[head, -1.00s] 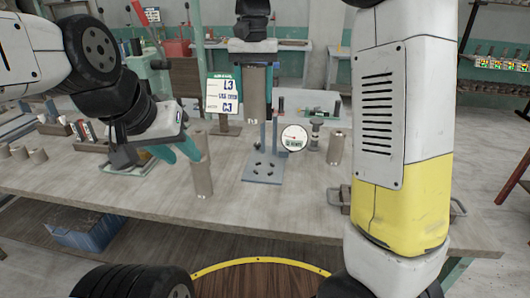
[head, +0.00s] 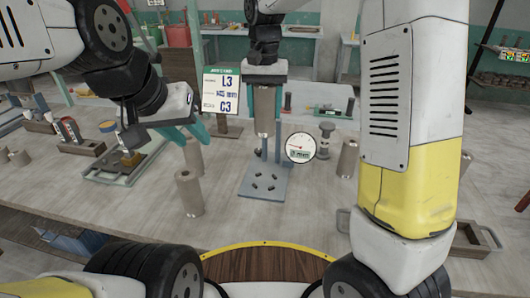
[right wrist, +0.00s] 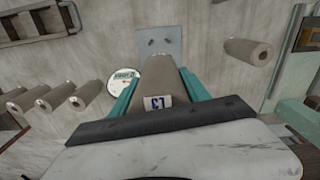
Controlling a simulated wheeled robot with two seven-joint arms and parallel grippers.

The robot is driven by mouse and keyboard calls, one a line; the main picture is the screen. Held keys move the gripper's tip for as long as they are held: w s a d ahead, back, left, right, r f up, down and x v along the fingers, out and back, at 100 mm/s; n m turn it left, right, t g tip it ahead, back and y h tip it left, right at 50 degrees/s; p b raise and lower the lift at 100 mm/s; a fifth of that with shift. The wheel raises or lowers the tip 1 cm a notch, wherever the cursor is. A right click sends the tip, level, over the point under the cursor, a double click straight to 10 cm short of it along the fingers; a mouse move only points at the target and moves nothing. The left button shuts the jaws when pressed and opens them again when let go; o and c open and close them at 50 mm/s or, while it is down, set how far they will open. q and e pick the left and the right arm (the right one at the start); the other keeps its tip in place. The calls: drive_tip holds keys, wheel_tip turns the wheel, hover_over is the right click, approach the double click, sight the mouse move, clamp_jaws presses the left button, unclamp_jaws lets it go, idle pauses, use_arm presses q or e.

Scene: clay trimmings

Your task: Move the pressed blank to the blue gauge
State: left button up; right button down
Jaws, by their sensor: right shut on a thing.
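A grey-brown clay cylinder, which I take to be the pressed blank (head: 264,112), hangs upright in my right gripper (head: 264,84). In the right wrist view the blank (right wrist: 157,80) lies between the teal fingers of the right gripper (right wrist: 160,92), with a white label on it. The blue gauge (head: 265,183) has a flat slotted base, uprights and a round white dial (head: 300,148). The blank is above and behind the base, apart from it as far as I can tell.
Another cylinder (head: 188,193) stands on the table in front of it. One more (head: 348,158) stands right of the dial, near a dark grey tool (head: 325,140). A sign (head: 221,92) stands behind. A metal tray (head: 470,240) lies at the right front.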

sight(265, 131)
wheel_tip(265, 131, down, 19)
idle(0.4)
drive_tip(key=shift+f, duration=0.1)
drive_tip(key=c, duration=0.5)
unclamp_jaws()
drive_tip(key=shift+f, duration=0.1)
wheel_tip(265, 131, up, 12)
drive_tip(key=s+d+r+t, duration=0.2)
drive_tip(key=s+d+r, duration=0.2)
drive_tip(key=s, duration=0.3)
drive_tip(key=s+d+r+n+t+y, duration=0.1)
drive_tip(key=s+d+r+t, duration=0.1)
drive_tip(key=s+d+r, duration=0.2)
drive_tip(key=s+d+r+t+y, duration=0.1)
drive_tip(key=s+d+r, duration=0.3)
drive_tip(key=s, duration=0.6)
drive_tip(key=shift+s+d+t, duration=0.15)
drive_tip(key=shift+d+t, duration=0.45)
drive_tip(key=shift+d, duration=0.5)
